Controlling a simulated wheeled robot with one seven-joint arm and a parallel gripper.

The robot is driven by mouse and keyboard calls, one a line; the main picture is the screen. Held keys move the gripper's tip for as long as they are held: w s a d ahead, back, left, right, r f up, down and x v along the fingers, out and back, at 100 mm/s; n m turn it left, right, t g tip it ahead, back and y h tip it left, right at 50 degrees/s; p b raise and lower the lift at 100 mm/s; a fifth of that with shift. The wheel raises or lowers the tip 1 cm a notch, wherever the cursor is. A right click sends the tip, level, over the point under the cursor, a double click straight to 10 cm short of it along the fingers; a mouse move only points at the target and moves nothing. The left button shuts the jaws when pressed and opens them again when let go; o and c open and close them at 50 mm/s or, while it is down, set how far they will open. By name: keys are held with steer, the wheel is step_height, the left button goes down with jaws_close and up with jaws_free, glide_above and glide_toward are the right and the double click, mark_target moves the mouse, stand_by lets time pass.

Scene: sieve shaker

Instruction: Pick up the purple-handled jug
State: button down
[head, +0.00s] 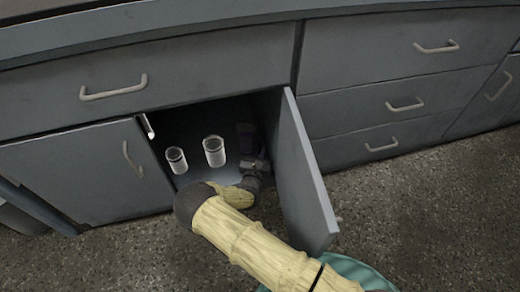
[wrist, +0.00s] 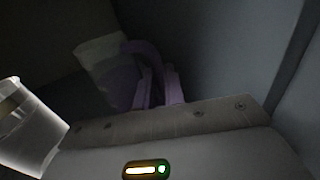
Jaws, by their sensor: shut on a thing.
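The purple-handled jug (head: 246,138) stands in shadow inside the open cabinet, near the open door. In the wrist view its pale upper body (wrist: 98,48) and curved purple handle (wrist: 146,50) show just beyond my gripper (wrist: 157,92). My gripper (head: 252,160) reaches into the cabinet and is shut on the handle. The jug's lower part is dark and partly hidden, so I cannot tell whether it rests on the cabinet floor.
Two clear containers stand left of the jug: a larger one (head: 214,152) and a smaller one (head: 177,160). One shows close at the wrist view's left edge (wrist: 30,125). The open cabinet door (head: 308,175) stands close to the right of my arm.

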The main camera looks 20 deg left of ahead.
steer(key=shift+r+p, duration=1.4)
steer(key=shift+r, duration=0.2)
steer(key=p, duration=0.9)
glide_toward(260, 143)
steer(key=s+d, duration=0.1)
steer(key=s, duration=0.7)
steer(key=shift+s, duration=0.3)
steer(key=shift+f, duration=0.1)
